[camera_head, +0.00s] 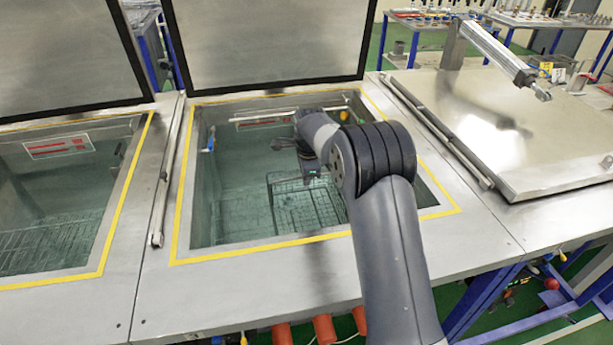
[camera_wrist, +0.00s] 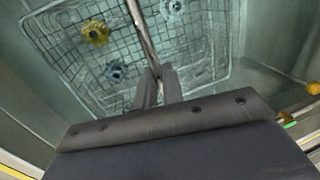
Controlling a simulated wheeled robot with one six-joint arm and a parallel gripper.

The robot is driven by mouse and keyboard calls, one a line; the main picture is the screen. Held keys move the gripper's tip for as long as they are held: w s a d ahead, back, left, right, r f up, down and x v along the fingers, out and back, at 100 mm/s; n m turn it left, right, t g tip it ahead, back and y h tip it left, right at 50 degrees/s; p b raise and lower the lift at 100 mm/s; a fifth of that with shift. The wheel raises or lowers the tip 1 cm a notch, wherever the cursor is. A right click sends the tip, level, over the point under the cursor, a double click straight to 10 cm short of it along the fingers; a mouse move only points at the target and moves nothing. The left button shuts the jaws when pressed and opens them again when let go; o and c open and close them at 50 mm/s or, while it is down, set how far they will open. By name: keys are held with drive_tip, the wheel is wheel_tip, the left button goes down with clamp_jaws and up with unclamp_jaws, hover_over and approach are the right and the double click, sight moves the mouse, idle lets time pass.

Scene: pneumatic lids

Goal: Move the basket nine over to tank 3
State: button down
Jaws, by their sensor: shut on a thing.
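A wire mesh basket (camera_head: 290,207) is down inside the open middle tank (camera_head: 235,215). My arm reaches over the tank's front rim. In the wrist view my gripper (camera_wrist: 158,78) is shut on the basket's thin metal handle bar (camera_wrist: 139,30), above the mesh (camera_wrist: 72,55). A yellow gear (camera_wrist: 96,32) and bluish gears (camera_wrist: 116,70) lie in the basket. No number is readable on the basket or the tanks. My gripper (camera_head: 310,170) is partly hidden by my arm in the head view.
The left tank (camera_head: 55,185) is open, with a wire grid (camera_head: 45,245) low inside. Raised lids (camera_head: 270,40) stand behind both open tanks. The right tank's lid (camera_head: 520,130) is closed, with a cylinder (camera_head: 495,50) above it. A raised rail (camera_head: 440,130) lies between.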

drive_tip(key=shift+s+f, duration=0.25)
drive_tip(key=shift+f, duration=0.4)
drive_tip(key=c, duration=1.7)
unclamp_jaws()
drive_tip(key=shift+w+f, duration=0.15)
drive_tip(key=shift+w, duration=0.05)
drive_tip(key=shift+o, duration=1.2)
drive_tip(key=shift+r, duration=0.2)
drive_tip(key=shift+f, duration=0.15)
drive_tip(key=w+p+v, duration=0.2)
drive_tip(key=p+v, duration=0.8)
drive_tip(key=v, duration=1.2)
drive_tip(key=shift+w+a+r, duration=0.2)
drive_tip(key=shift+w+r, duration=0.05)
drive_tip(key=shift+r, duration=0.4)
drive_tip(key=shift+f, duration=0.1)
drive_tip(key=s+b+x, duration=0.2)
drive_tip(key=b+x, duration=0.8)
drive_tip(key=x, duration=0.1)
drive_tip(key=shift+s+d+f+b, duration=0.15)
drive_tip(key=shift+d+f+b, duration=0.05)
drive_tip(key=shift+b, duration=0.1)
